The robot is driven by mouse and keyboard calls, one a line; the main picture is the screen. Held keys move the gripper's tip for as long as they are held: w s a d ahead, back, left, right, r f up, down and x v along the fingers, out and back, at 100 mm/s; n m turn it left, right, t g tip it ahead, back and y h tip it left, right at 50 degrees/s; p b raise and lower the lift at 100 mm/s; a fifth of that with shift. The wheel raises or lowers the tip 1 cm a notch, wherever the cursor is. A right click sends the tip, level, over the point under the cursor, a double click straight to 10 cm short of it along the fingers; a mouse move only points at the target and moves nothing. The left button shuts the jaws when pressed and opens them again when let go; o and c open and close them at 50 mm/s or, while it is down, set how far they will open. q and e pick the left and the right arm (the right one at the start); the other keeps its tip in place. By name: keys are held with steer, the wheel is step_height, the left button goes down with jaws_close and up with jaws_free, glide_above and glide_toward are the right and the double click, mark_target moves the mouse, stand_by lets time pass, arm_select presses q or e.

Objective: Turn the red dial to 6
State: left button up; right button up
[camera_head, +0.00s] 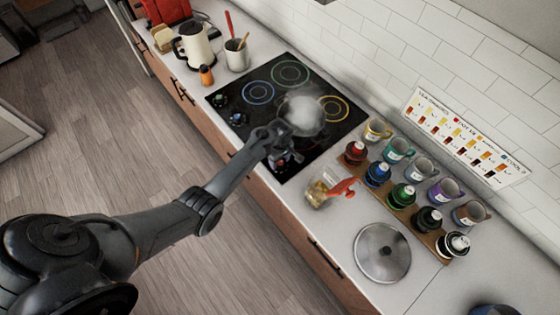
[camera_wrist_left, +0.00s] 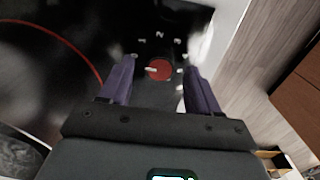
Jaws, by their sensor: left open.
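The red dial (camera_wrist_left: 158,69) is on the dark cooktop and shows between my left fingers in the left wrist view. A pale pointer mark lies on its left part, and small white figures surround it, too blurred to read. My left gripper (camera_wrist_left: 160,66) is open, with one purple finger on each side of the dial; I cannot tell whether they touch it. In the head view my left gripper (camera_head: 284,158) is over the front right corner of the cooktop (camera_head: 240,103) and mostly covers the red dial. My right gripper is not in view.
A steaming pot (camera_head: 303,117) stands on the cooktop just beyond my left gripper. A glass jar (camera_head: 321,190) with a red item sits to the right, near a rack of bottles and mugs (camera_head: 402,198) and a lid (camera_head: 382,252). Other dials (camera_head: 238,118) are to the left.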

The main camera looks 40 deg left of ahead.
arm_select(q)
steer(key=shift+f, duration=0.6)
steer(key=shift+c, duration=0.3)
steer(key=c, duration=1)
